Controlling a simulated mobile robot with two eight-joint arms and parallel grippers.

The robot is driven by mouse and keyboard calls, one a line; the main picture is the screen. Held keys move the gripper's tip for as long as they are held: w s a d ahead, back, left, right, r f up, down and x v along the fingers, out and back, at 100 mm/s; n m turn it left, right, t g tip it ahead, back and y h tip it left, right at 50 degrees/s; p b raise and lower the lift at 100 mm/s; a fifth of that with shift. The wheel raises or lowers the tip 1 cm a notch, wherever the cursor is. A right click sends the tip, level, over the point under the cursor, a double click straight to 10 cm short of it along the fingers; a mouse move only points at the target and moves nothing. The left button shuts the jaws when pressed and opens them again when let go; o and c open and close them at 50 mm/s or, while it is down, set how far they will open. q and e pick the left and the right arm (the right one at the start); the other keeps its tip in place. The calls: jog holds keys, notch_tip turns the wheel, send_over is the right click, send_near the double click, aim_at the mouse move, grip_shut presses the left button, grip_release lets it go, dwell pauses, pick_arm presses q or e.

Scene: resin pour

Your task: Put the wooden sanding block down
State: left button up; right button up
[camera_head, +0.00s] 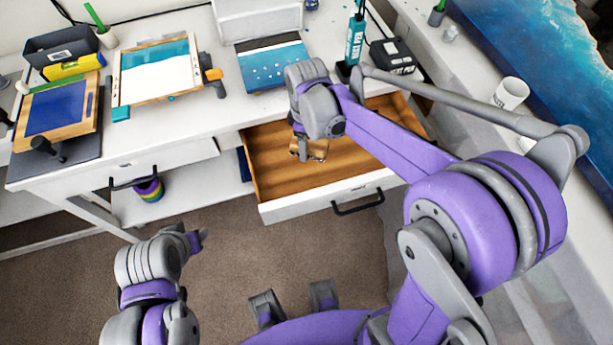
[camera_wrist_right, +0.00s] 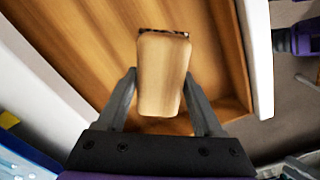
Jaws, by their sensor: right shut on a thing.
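The wooden sanding block (camera_wrist_right: 163,75) is light wood with a dark strip along its far edge. My right gripper (camera_wrist_right: 165,95) is shut on it, one finger on each side. In the head view the block (camera_head: 317,150) shows small below my right wrist, over the open drawer (camera_head: 280,182). The drawer's wooden floor around it looks bare. I cannot tell whether the block touches the drawer floor. My left gripper (camera_head: 197,240) is at the lower left, over the carpet and away from the desk; its jaws are too small to read.
The drawer front has a black handle (camera_head: 358,203). A white mug (camera_head: 510,93) stands at right. Carpet lies clear below.

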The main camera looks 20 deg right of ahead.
aim_at(301, 173)
jog(key=f+n+b, duration=0.1)
jog(key=f+n, duration=0.1)
jog(key=s+a+f+n+b, duration=0.1)
jog(key=f+n, duration=0.1)
jog(key=f, duration=0.1)
jog(key=s+a+f+n+b, duration=0.1)
jog(key=f+n, duration=0.1)
jog(key=shift+s+a+f+n, duration=0.15)
jog(key=shift+s+f+n, duration=0.05)
jog(key=shift+f+n, duration=0.1)
pick_arm(q)
jog(key=f, duration=0.4)
jog(key=shift+s+f, duration=0.2)
jog(key=shift+s, duration=0.1)
pick_arm(e)
jog(key=shift+r, duration=0.1)
pick_arm(q)
jog(key=shift+f, duration=0.1)
